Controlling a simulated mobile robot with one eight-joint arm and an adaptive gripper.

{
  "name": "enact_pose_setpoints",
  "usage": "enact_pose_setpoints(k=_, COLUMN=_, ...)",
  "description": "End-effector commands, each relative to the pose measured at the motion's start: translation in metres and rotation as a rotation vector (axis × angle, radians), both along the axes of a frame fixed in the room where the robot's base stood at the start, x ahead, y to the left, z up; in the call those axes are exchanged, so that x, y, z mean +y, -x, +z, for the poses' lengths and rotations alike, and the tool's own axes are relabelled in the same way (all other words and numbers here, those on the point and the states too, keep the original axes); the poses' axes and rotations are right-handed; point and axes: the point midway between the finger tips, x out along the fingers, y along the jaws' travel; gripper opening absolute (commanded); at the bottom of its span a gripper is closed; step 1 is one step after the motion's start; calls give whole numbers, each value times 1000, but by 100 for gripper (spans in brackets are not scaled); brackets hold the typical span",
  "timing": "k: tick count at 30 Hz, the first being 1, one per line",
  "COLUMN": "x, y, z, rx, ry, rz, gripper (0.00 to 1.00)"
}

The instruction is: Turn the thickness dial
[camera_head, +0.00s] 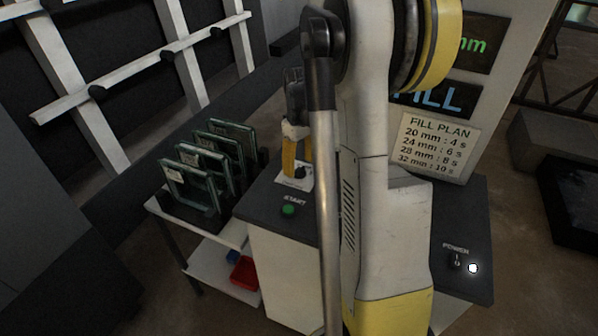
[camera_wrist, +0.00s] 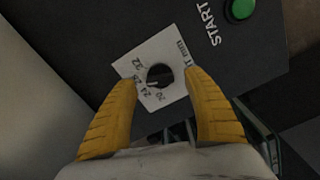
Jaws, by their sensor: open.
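The thickness dial (camera_wrist: 159,75) is a round black knob on a white label plate (camera_wrist: 141,57) with printed numbers, on a dark panel. Its light mark points to the lower left in the wrist view, near the 24; the exact setting is hard to read. The dial (camera_head: 300,172) also shows in the head view, partly hidden by my gripper. My gripper (camera_wrist: 160,79) is open, its two yellow fingers on either side of the dial in the wrist view. I cannot tell whether they touch it. In the head view, my gripper (camera_head: 290,176) points down at the plate.
A green START button (camera_head: 288,210) sits near the dial and also shows in the wrist view (camera_wrist: 240,9). A POWER switch (camera_head: 456,260) is at the right of the panel. A FILL PLAN sign (camera_head: 438,142) stands behind. Glass panes (camera_head: 190,185) stand in a rack at left.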

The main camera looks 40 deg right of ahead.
Motion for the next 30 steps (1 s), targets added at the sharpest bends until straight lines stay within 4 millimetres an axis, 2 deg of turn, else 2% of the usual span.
enact_pose_setpoints(k=1, x=0, y=0, z=-8, rx=0, ry=0, rz=0, gripper=59)
enact_pose_setpoints(k=4, x=0, y=0, z=-14, rx=0, ry=0, rz=0, gripper=59)
enact_pose_setpoints(k=14, x=0, y=0, z=-16, rx=0, ry=0, rz=0, gripper=58)
enact_pose_setpoints(k=15, x=0, y=0, z=-16, rx=0, ry=0, rz=0, gripper=46)
enact_pose_setpoints(k=19, x=0, y=0, z=-16, rx=0, ry=0, rz=0, gripper=7)
enact_pose_setpoints(k=30, x=0, y=0, z=-16, rx=0, ry=0, rz=-18, gripper=6)
